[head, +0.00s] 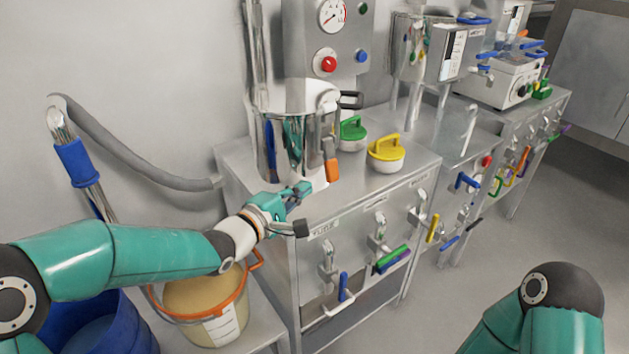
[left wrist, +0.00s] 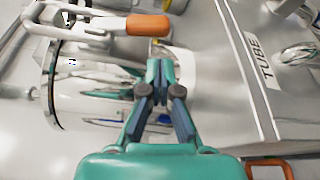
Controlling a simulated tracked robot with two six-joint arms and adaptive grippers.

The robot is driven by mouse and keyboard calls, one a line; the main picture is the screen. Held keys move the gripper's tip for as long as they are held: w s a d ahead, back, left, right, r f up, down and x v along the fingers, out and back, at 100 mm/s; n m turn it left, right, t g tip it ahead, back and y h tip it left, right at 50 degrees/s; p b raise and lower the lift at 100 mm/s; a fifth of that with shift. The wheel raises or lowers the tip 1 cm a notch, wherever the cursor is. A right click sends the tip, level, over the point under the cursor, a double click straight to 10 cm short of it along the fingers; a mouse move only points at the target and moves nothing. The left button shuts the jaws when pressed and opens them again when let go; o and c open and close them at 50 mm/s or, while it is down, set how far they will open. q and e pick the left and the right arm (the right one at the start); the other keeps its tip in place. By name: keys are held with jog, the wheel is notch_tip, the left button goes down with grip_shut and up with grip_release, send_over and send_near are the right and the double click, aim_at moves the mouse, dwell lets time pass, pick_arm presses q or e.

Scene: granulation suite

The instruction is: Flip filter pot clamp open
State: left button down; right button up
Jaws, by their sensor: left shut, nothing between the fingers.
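The filter pot (head: 293,140) is a shiny metal cylinder standing on the steel cabinet top, with teal reflections on its wall. It lies sideways in the left wrist view (left wrist: 62,85). Its clamp has an orange handle (head: 332,169) hanging down on the pot's right side. In the left wrist view the orange handle (left wrist: 148,25) and its metal linkage (left wrist: 85,27) show above my fingers. My left gripper (head: 302,188) is shut and empty, in front of the pot's lower part. Its fingertips (left wrist: 160,62) are apart from the handle. My right gripper is out of view.
Green-lidded (head: 353,130) and yellow-lidded (head: 386,150) tubs stand right of the pot. A gauge panel (head: 345,50) rises behind. An orange-rimmed bucket (head: 205,300) stands below my left forearm. Several handled valves line the cabinet front (head: 350,225).

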aim_at(330, 161)
pick_arm(q)
jog(key=x, duration=0.5)
jog(key=shift+d, duration=0.1)
